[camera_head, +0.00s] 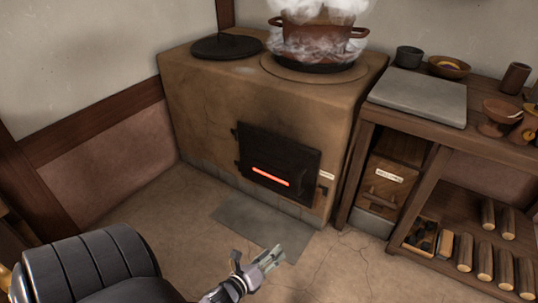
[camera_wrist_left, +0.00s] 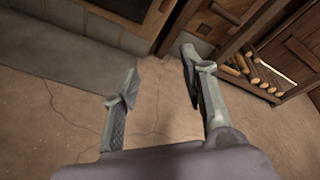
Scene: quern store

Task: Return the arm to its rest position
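My left gripper (camera_head: 268,261) reaches in from the bottom of the head view, over the floor in front of the stove (camera_head: 205,105). In the left wrist view its two fingers (camera_wrist_left: 160,90) stand wide apart with only bare floor between them, so it is open and empty. The dark upper sleeve of my left arm fills the lower left of the head view. My right gripper is in neither view.
The stove's black door (camera_head: 278,163) is shut, with a glowing slot. A steaming pot (camera_head: 315,40) stands on top. A grey plate (camera_head: 255,225) lies on the floor before it. A wooden shelf unit (camera_head: 440,135) with logs (camera_head: 485,262) is at right. Floor between is clear.

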